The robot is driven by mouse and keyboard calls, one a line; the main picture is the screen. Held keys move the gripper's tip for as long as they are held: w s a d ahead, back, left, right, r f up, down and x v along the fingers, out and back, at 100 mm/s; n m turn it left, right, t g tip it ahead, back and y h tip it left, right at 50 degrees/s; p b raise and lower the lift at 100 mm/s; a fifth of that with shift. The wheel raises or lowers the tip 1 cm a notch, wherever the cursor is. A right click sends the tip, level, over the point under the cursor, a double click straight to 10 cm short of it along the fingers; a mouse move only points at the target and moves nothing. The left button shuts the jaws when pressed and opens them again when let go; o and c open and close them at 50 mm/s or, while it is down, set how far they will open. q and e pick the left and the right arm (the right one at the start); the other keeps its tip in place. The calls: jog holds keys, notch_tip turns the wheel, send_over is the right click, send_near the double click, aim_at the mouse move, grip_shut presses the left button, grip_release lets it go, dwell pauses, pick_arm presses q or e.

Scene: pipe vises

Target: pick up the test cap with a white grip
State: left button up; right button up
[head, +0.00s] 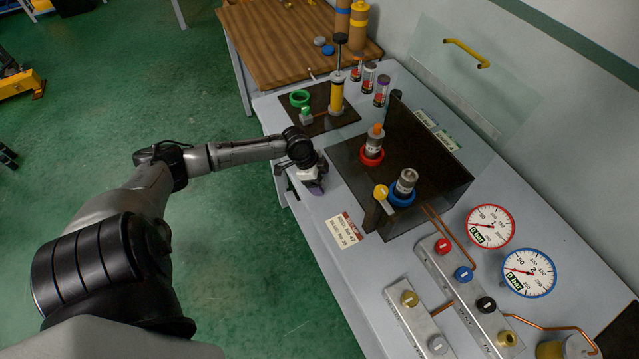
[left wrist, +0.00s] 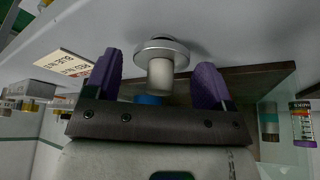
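The test cap with a white grip (left wrist: 160,72) shows in the left wrist view as a metal disc with a short white cylinder pointing toward my gripper. My left gripper (left wrist: 157,90) is open, with one purple finger on each side of the white grip and visible gaps between. In the head view my left gripper (head: 315,186) is low over the front edge of the grey bench (head: 345,280); the cap cannot be made out there. Another cap with a green grip (head: 306,116) stands on a dark mat farther back. My right gripper is not in view.
A dark panelled stand with pipes in a red vise ring (head: 371,155) and a blue vise ring (head: 402,194) is right of my gripper. A yellow pump (head: 337,95) stands behind. A label card (head: 344,230), valve blocks and two gauges (head: 490,227) lie nearer.

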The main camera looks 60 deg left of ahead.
pick_arm(q)
jog(key=c, duration=0.9)
jog(key=shift+r, duration=0.1)
